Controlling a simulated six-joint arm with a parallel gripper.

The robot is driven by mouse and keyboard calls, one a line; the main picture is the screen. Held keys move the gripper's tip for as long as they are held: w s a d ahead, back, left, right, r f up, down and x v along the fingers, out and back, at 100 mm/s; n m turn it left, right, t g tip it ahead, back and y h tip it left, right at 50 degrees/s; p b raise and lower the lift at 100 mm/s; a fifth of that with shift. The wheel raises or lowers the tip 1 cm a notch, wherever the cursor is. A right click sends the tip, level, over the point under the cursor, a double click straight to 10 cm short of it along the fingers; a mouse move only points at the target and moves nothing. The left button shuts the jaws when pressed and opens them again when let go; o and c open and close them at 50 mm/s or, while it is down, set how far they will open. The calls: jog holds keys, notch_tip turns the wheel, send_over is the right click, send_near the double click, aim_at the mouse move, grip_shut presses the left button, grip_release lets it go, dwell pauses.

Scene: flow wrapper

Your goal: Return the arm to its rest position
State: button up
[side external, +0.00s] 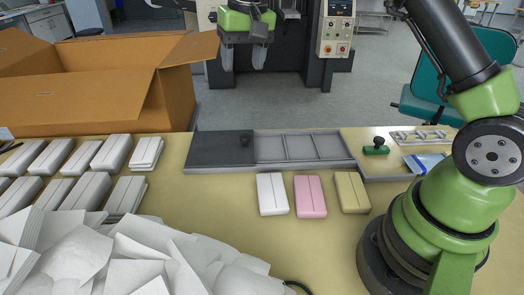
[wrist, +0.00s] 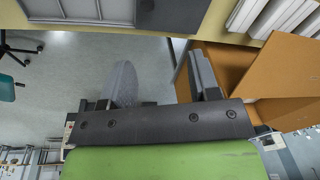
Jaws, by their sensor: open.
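My gripper (side external: 246,54) hangs at the top middle of the side external view, beyond the far edge of the table and above the grey floor. Its two fingers point down, apart, with nothing between them. In the wrist view my gripper (wrist: 160,82) also shows spread and empty, with floor behind the fingers. The arm comes in from the right of the side view, where my green and black base stands on the table.
A grey tray (side external: 215,168) with a dark lid and compartments lies along the far edge. White, pink (side external: 309,196) and tan blocks lie before it. An open cardboard box (side external: 95,103) stands left, near white packs (side external: 113,153) and a heap of white paper (side external: 130,255).

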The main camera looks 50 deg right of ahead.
jog(key=s+a+r+t, duration=0.3)
jog(key=s+r, duration=0.7)
jog(key=s, duration=0.4)
jog(key=s+a+f+t+y, duration=0.1)
jog(key=s+a+f+t, duration=0.1)
jog(key=s, duration=1)
jog(key=shift+s+f+n+t+y, duration=0.3)
jog(key=shift+s+n, duration=0.1)
